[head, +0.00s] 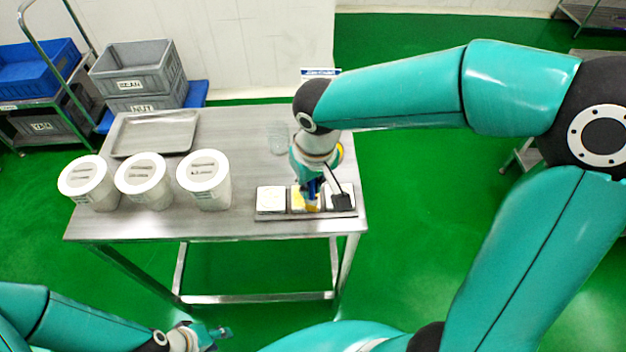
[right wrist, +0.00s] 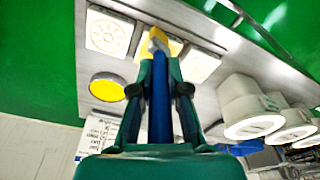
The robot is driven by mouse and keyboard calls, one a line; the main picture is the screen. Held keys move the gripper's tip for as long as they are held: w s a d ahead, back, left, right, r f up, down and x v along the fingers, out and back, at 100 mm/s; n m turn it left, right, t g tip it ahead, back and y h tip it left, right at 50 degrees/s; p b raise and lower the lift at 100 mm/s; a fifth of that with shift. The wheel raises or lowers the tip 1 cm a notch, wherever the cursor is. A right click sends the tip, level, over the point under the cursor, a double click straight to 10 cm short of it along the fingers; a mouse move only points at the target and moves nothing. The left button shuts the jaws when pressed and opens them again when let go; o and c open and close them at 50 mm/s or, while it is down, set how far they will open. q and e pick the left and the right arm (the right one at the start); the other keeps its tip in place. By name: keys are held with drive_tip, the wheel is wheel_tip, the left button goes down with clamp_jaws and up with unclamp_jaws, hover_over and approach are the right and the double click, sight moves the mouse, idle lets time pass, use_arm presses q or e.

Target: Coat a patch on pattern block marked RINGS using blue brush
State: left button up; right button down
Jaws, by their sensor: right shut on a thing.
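A strip of three pale pattern blocks lies at the table's front right: a left block (head: 270,199), a middle block (head: 298,203) and a right block (head: 341,199). Yellow coating shows on the middle block, also in the right wrist view (right wrist: 174,46). A block with a round pattern (right wrist: 109,32) lies beside it there; I cannot read any RINGS mark. My right gripper (head: 316,182) is shut on the blue brush (right wrist: 160,105), its bristles (right wrist: 155,42) at the middle block; contact is unclear. My left gripper (head: 220,333) is low at the front, off the table, its fingers too small to judge.
A round dish of yellow (right wrist: 107,87) stands behind the strip, mostly hidden by my gripper in the head view. Three white lidded pots (head: 143,181) stand to the left, a metal tray (head: 155,133) behind them. A clear glass (head: 278,144) stands near the back edge.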

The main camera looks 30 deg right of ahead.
drive_tip(key=r+p, duration=0.1)
drive_tip(key=r, duration=0.2)
drive_tip(key=shift+w, duration=0.2)
drive_tip(key=shift+s+r+p, duration=0.1)
drive_tip(key=shift+r+p, duration=1.75)
drive_tip(key=shift+r, duration=0.55)
